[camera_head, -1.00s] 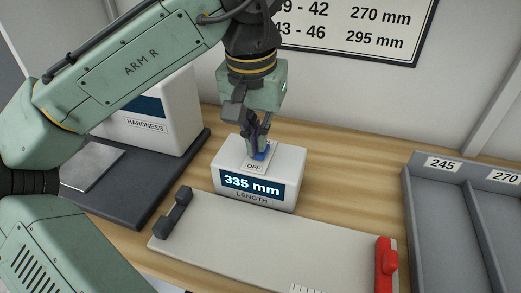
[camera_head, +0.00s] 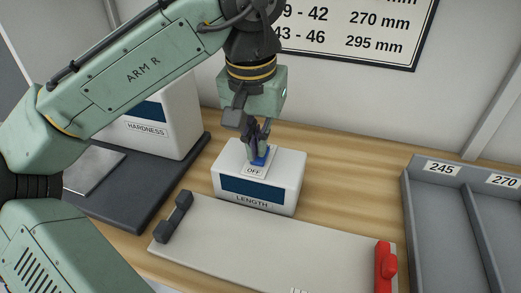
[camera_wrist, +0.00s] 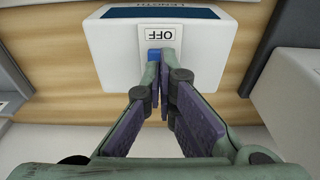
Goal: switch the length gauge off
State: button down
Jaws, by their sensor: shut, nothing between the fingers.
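The length gauge (camera_head: 283,168) is a white box with a dark blue display (camera_head: 252,188) that is blank, above the label LENGTH. A blue button on a white plate marked OFF (camera_head: 254,171) is on its top. My gripper (camera_head: 260,160) is shut and points down, its fingertips at the blue button. In the wrist view the gauge (camera_wrist: 107,62) is upside down, and the shut fingertips (camera_wrist: 163,56) cover much of the blue button (camera_wrist: 154,54). Whether the fingertips press the button or only hover just over it, I cannot tell.
A pale measuring plate (camera_head: 270,240) with a dark stop (camera_head: 172,216) and a red slider (camera_head: 384,268) lies in front. The hardness gauge (camera_head: 180,112) stands left on a dark base. Grey bins (camera_head: 425,205) labelled 245 and 270 are at right.

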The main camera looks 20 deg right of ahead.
aim_at(258, 159)
jog(key=shift+r+p, duration=1.6)
jog(key=shift+r, duration=0.35)
jog(key=shift+r+p, duration=0.35)
jog(key=shift+r, duration=0.75)
